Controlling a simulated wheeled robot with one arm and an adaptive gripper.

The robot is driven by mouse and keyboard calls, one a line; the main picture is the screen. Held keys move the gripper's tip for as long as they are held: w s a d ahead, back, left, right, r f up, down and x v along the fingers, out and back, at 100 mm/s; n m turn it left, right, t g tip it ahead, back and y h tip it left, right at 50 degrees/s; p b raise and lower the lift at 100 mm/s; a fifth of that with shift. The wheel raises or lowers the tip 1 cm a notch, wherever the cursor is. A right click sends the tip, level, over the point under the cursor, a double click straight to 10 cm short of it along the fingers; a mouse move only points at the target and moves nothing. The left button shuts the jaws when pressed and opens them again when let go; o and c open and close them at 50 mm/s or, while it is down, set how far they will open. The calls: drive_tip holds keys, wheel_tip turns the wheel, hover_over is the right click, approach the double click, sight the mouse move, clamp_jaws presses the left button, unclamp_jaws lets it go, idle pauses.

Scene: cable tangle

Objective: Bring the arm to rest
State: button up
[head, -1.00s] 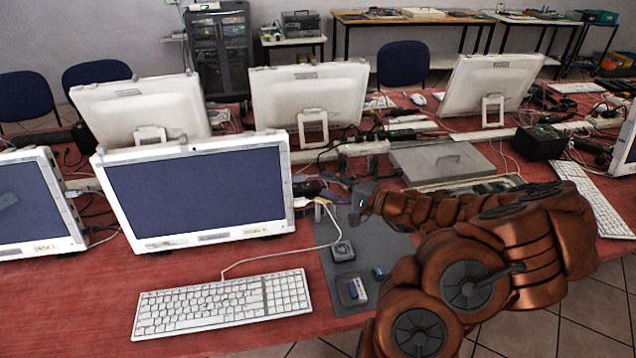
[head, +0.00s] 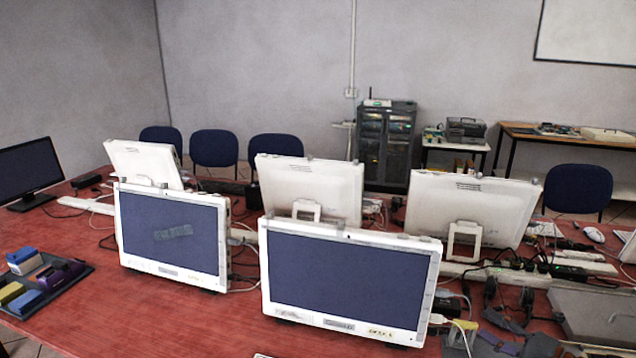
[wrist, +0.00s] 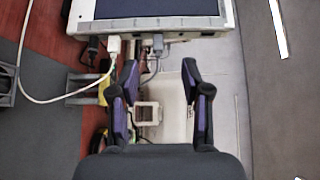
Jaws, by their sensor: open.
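My gripper (wrist: 160,92) shows in the wrist view with its two dark, purple-padded fingers spread apart and nothing between them. Beyond the fingers is the edge of a white-framed monitor (wrist: 150,25) with a white plug and a grey plug at its side. A white cable (wrist: 22,60) curves away from the white plug at the left. In the head view my arm and gripper do not show clearly.
A red table (head: 190,325) carries several white monitors (head: 350,285). A dark tray (head: 75,285) with blue and yellow blocks lies at the left. A grey case (head: 600,310) and cables crowd the right. Blue chairs (head: 214,148) stand behind.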

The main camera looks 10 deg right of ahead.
drive_tip(key=a+r+n+g+y, duration=0.2)
drive_tip(key=a+n+g, duration=0.15)
drive_tip(key=a, duration=0.45)
drive_tip(key=a+r+n+g+y, duration=0.2)
drive_tip(key=a+g, duration=0.2)
drive_tip(key=a, duration=0.5)
drive_tip(key=s+a+n+g+h, duration=0.1)
drive_tip(key=s+a+n+g, duration=0.3)
drive_tip(key=s+a+g, duration=0.5)
drive_tip(key=s+a+f+n+h, duration=0.1)
drive_tip(key=s+a+h, duration=0.15)
drive_tip(key=s, duration=0.25)
drive_tip(key=s+a+n+h, duration=0.2)
drive_tip(key=s+h, duration=0.1)
drive_tip(key=s, duration=0.1)
drive_tip(key=s+d+h, duration=0.5)
drive_tip(key=s+h, duration=0.1)
drive_tip(key=s, duration=0.2)
drive_tip(key=shift+d+r+p, duration=0.35)
drive_tip(key=shift+d+r, duration=0.05)
drive_tip(key=shift+r, duration=0.05)
